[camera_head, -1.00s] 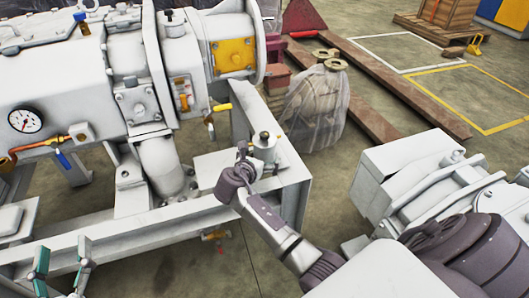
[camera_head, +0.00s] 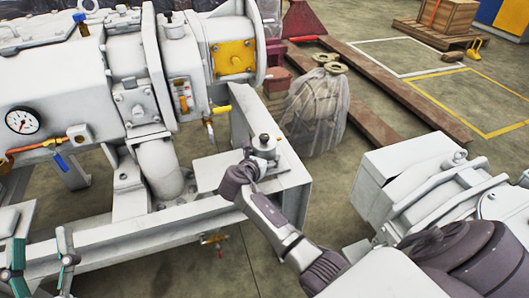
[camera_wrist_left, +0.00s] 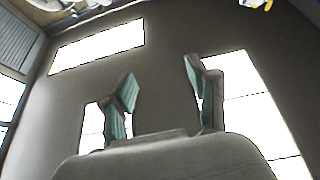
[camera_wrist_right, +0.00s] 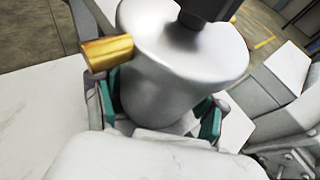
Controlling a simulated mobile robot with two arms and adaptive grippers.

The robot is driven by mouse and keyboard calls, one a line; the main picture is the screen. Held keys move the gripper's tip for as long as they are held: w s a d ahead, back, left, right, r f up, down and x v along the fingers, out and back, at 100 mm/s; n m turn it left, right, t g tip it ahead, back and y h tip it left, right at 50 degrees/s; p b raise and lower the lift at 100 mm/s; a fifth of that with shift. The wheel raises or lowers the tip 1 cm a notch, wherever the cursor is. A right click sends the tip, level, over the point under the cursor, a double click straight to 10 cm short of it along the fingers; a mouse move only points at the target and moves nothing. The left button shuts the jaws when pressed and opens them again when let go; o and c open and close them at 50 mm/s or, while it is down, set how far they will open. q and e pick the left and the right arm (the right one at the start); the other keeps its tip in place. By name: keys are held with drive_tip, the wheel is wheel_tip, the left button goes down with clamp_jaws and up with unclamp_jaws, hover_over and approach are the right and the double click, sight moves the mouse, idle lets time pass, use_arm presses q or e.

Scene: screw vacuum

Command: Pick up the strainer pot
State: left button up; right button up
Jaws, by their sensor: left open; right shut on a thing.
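The strainer pot (camera_head: 264,146) is a small silver cylinder with a dark knob on top. It stands upright at the white frame's corner plate; whether its base touches the plate cannot be told. In the right wrist view the pot (camera_wrist_right: 180,85) fills the middle, with a brass fitting (camera_wrist_right: 107,52) at its side. My right gripper (camera_wrist_right: 160,112) is shut around its body, teal pads on both sides. In the head view my right wrist hides those fingers. My left gripper (camera_head: 40,262) is open and empty at the lower left; its fingers (camera_wrist_left: 158,95) show apart in the left wrist view.
A large white vacuum pump (camera_head: 70,80) with a gauge fills the left. A plastic-wrapped item (camera_head: 316,108) stands on the floor behind the pot. Another white machine (camera_head: 400,185) is at the right. A pallet with a wooden crate (camera_head: 447,18) is far back.

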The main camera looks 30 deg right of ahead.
drive_tip(key=c, duration=0.5)
drive_tip(key=shift+o, duration=0.2)
drive_tip(key=shift+r, duration=0.15)
